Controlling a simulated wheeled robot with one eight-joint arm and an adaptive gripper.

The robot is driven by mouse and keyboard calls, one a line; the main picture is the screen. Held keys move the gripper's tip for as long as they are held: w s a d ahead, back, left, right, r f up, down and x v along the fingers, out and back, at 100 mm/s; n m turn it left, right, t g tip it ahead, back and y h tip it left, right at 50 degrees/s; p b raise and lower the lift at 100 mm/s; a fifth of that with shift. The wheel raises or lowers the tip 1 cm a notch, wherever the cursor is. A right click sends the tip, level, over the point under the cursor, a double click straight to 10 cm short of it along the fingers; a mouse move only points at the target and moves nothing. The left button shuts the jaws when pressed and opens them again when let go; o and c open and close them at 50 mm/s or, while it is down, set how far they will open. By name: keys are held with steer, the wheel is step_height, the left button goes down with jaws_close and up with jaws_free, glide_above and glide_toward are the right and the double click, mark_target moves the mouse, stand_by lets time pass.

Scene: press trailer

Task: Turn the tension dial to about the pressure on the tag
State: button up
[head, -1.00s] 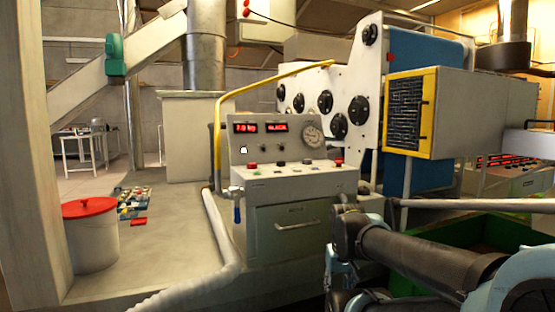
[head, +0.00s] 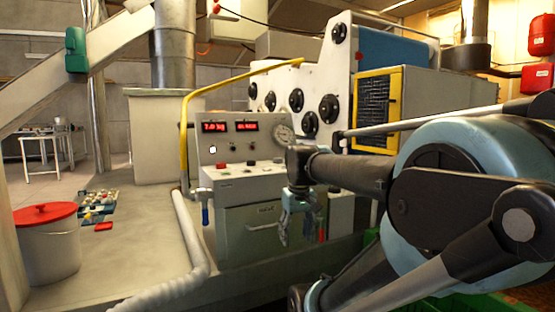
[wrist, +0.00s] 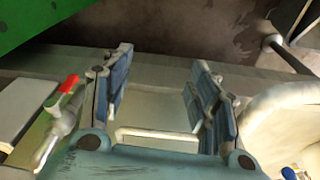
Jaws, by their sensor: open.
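The grey control console (head: 245,186) stands at the middle of the head view. Its upright panel has two red displays (head: 228,126), a round gauge (head: 284,131), small black knobs (head: 252,145) and a small white tag-like square (head: 213,149). Any writing on the square is too small to read. I cannot tell which knob is the tension dial. My gripper (head: 284,236) hangs low in front of the console's right side, pointing down. In the wrist view, my gripper (wrist: 162,92) is open, with nothing between its blue-grey fingers.
The white press side with several black knobs (head: 297,100) stands behind the console. A yellow rail (head: 184,135) rises at its left. A grey hose (head: 195,240) crosses the floor. A red-lidded bin (head: 48,250) stands at left. A green container (wrist: 40,22) is close in the wrist view.

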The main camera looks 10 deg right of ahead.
steer(key=w+r+n, duration=0.4)
steer(key=w+r, duration=1.4)
steer(key=r, duration=0.4)
step_height(320, 180, up, 14)
steer(key=n+g, duration=0.2)
steer(key=n, duration=0.2)
glide_above(278, 161)
steer(key=w, duration=0.2)
step_height(278, 161, down, 18)
steer(key=shift+d+r, duration=0.15)
steer(key=shift+r, duration=0.05)
steer(key=c, duration=1.1)
